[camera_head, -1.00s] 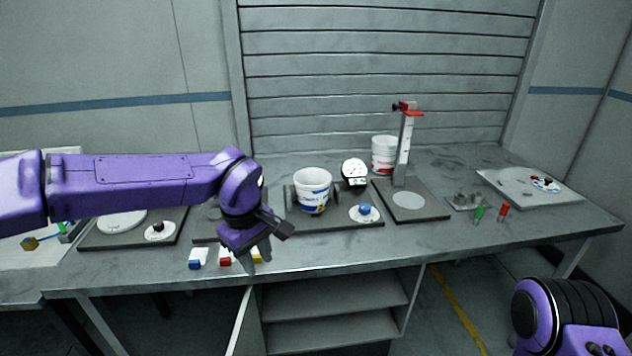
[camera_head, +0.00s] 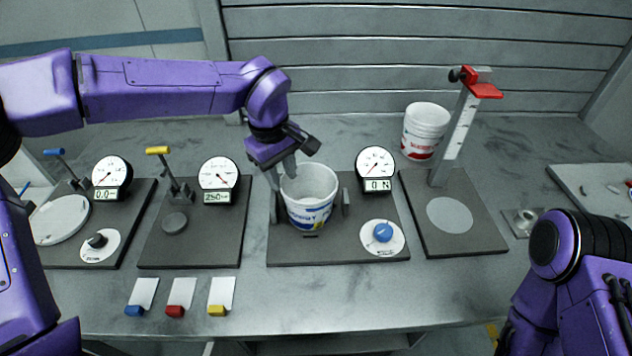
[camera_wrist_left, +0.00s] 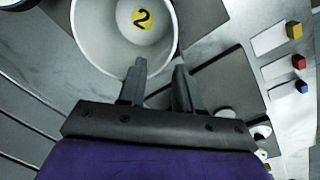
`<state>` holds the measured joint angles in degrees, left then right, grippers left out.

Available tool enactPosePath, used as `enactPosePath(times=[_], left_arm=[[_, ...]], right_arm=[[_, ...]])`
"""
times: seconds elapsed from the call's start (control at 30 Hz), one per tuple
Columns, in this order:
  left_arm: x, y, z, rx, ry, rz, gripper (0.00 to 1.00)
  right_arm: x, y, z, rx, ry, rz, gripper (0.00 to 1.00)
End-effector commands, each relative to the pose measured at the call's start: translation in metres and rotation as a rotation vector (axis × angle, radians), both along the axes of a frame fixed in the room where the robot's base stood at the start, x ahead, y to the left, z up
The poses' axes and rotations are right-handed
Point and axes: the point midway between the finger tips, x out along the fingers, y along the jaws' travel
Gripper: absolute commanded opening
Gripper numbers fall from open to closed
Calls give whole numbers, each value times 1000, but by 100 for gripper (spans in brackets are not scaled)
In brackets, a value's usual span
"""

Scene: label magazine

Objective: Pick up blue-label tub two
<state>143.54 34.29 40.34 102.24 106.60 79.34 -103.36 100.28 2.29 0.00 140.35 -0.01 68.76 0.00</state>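The blue-label tub two (camera_head: 309,198) is a white open tub with a blue and yellow label, standing upright on a grey fixture plate (camera_head: 285,251). In the left wrist view its inside (camera_wrist_left: 98,32) shows a yellow disc marked 2. My left gripper (camera_head: 281,180) is at the tub's left rim, fingers pointing down. In the left wrist view the fingers (camera_wrist_left: 158,66) are apart, one overlapping the rim and the other just outside it. I cannot tell whether they touch the tub. My right arm is at the lower right; its gripper is not visible.
A white tub with a red label (camera_head: 425,131) stands behind a red-topped measuring post (camera_head: 459,135). A dial gauge (camera_head: 375,166) and blue knob (camera_head: 382,232) are right of tub two. Toggle stations stand at left. Blue, red and yellow label cards (camera_head: 181,293) lie in front.

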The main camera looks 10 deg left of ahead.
Motion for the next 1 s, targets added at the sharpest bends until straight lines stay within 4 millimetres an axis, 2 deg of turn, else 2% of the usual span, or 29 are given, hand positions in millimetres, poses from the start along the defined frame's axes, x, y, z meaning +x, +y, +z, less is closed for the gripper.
enactPosePath(times=[0.2, 0.37, 0.5, 0.6, 0.87, 0.97, 1.0], left_arm=[[0, -3, -37, 2, 5, -2, 34], [1, -5, -56, 3, 5, -3, 34], [-4, -12, -80, 4, 7, -3, 34], [-1, -12, -96, 2, 5, 0, 34], [0, -12, -103, 0, 1, 0, 34], [0, -12, -102, 0, 1, 0, 4], [0, -12, -102, 0, 1, 0, 0]], right_arm=[[-1, 0, 7, 0, 2, 0, 43], [-1, 0, 12, 0, 2, 0, 43], [0, 0, 23, 1, 1, 0, 43], [0, 0, 24, 0, 0, 0, 43], [0, 0, 23, 1, 1, 0, 43], [0, 0, 23, 1, 1, 0, 43], [0, 0, 23, 1, 1, 0, 43]])
